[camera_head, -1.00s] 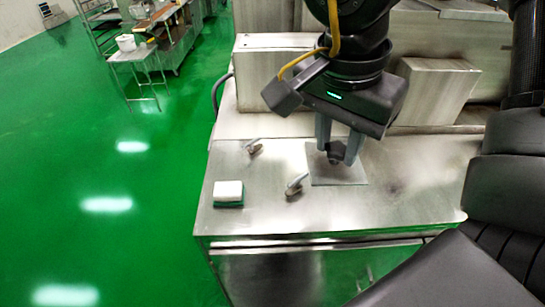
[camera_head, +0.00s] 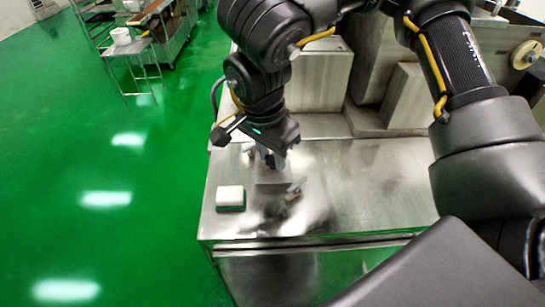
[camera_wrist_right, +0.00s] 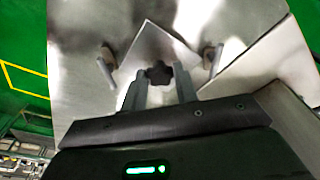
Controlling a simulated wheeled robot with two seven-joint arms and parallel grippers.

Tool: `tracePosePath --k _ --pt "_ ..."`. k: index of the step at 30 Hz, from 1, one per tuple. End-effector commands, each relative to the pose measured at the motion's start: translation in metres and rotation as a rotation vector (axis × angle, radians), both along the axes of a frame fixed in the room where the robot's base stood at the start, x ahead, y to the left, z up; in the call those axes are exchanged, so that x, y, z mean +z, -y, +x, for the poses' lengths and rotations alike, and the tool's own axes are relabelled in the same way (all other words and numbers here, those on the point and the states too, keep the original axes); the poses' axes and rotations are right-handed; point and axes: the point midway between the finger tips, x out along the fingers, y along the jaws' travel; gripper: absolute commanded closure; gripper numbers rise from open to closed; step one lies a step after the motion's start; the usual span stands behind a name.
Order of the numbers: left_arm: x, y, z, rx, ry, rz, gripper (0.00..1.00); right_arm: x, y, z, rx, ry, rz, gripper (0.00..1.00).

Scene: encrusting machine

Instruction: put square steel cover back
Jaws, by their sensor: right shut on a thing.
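The square steel cover (camera_head: 274,181) is a thin plate with a black star knob (camera_wrist_right: 160,74). My right gripper (camera_wrist_right: 160,92) is shut on the knob, with one finger on each side. In the head view my right gripper (camera_head: 272,160) hides the cover's back part. In the wrist view the cover (camera_wrist_right: 153,43) lies between two metal latches, the left one (camera_wrist_right: 106,70) and the right one (camera_wrist_right: 211,60). I cannot tell whether the cover touches the tabletop. The near latch (camera_head: 295,189) shows at the cover's right in the head view. My left gripper is not in view.
The steel tabletop (camera_head: 365,190) is bare to the right. A white-topped sponge (camera_head: 230,197) lies near its left edge. Steel machine housings (camera_head: 318,83) stand behind. The green floor (camera_head: 110,240) is open at left.

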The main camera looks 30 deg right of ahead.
Motion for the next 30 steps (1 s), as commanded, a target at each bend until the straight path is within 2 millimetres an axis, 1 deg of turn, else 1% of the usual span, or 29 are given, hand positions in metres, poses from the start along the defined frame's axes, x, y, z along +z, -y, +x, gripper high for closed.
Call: tracePosePath --k 1,4,12,16,17,21,22,30 --pt "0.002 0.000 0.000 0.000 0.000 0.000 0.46 -0.007 0.000 -0.001 0.001 -0.003 0.000 1.00" --pt "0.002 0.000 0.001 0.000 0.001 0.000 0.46 -0.016 0.000 -0.001 0.001 -0.001 0.001 1.00" --pt "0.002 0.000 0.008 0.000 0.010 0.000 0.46 -0.018 0.000 -0.001 0.000 0.001 0.001 1.00" --pt "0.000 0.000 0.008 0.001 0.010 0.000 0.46 -0.022 0.000 -0.001 0.000 0.001 0.001 1.00" --pt "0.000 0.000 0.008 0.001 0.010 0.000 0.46 -0.022 0.000 -0.001 0.000 0.001 0.001 0.69" --pt "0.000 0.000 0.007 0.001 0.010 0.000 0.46 -0.021 0.000 -0.001 0.000 0.001 0.001 0.51" --pt "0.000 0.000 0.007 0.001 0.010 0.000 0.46 -0.021 0.000 -0.001 0.000 0.001 0.001 0.48" --pt "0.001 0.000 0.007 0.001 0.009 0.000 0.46 -0.019 0.000 -0.001 0.000 0.001 0.001 0.48"
